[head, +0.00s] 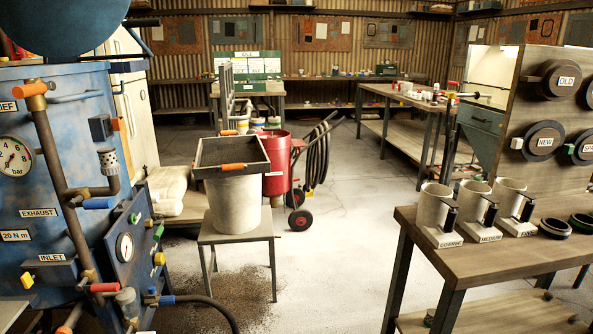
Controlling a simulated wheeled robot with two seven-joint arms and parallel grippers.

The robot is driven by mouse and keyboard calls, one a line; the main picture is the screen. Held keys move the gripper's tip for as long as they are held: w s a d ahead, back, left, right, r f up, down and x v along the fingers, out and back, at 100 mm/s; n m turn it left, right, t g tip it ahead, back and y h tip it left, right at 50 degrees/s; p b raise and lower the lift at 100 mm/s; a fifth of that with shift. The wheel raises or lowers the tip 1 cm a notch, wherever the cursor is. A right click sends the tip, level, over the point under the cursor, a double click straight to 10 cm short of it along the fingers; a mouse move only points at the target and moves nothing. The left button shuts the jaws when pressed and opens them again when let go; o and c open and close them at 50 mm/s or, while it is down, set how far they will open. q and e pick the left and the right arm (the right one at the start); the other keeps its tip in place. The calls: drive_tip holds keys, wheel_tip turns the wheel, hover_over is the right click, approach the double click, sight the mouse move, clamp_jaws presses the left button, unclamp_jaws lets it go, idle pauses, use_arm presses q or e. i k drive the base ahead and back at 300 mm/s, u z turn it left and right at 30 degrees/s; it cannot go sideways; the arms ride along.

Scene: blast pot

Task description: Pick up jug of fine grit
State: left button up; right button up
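Three grey jugs with black handles stand upright in a row near the left end of the wooden workbench (435,227) at the right. Each stands on a pale labelled base. The jug of fine grit (509,199) is the rightmost; its label is partly readable as FINE. The medium jug (472,202) is in the middle and the coarse jug (432,206) is on the left. What is inside the jugs cannot be made out. Neither of my grippers is in view.
Dark rings (555,228) lie right of the fine jug. Behind them stands a board (500,115) with labelled discs. A sieve (231,155) rests on a grey bucket (235,203) on a stool. A blue machine (50,215) fills the left.

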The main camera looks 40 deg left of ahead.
sight(510, 193)
drive_tip(key=u, duration=1.3)
drive_tip(key=i, duration=2.25)
